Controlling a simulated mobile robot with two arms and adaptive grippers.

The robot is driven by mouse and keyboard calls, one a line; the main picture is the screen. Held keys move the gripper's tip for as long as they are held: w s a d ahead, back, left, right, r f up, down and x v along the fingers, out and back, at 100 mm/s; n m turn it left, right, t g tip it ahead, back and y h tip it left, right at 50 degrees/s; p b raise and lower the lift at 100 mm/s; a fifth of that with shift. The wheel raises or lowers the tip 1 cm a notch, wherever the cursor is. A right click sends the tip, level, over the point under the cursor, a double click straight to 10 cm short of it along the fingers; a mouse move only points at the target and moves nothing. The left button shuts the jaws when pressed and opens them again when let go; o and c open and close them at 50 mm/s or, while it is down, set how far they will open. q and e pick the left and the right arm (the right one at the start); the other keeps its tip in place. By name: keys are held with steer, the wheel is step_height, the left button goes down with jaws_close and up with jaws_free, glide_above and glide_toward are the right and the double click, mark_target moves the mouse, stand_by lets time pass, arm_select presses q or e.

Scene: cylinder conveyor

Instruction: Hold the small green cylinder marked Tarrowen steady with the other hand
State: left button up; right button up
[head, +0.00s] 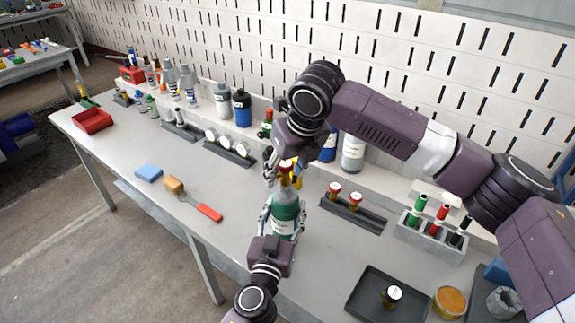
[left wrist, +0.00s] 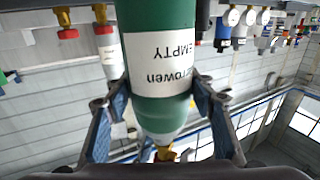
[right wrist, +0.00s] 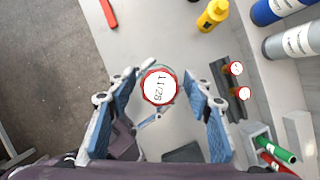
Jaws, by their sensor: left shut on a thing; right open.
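The small green cylinder (head: 285,210) has a white label and stands upright above the bench in the head view. My left gripper (head: 282,224) is shut around its body. In the left wrist view the green cylinder (left wrist: 160,85) sits between both fingers, its label reading "…rrowen EMPTY" upside down, with a brass valve at one end. My right gripper (head: 284,168) is open around the cylinder's top end. In the right wrist view a red-rimmed white disc marked 11/28 (right wrist: 159,87) on its top lies between the open fingers, apart from both.
A black rack with two red-rimmed gauges (head: 335,187) stands right of the cylinder. A grey holder with coloured tubes (head: 430,240) and a dark tray (head: 365,300) are further right. A red-handled brush (head: 208,212) and a blue sponge (head: 149,172) lie left. Several bottles line the back.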

jaws_close()
steer(key=shift+c, duration=1)
jaws_free()
steer(key=shift+r, duration=0.1)
steer(key=shift+r, duration=1.15)
steer(key=shift+f, duration=0.1)
steer(key=shift+f, duration=1.2)
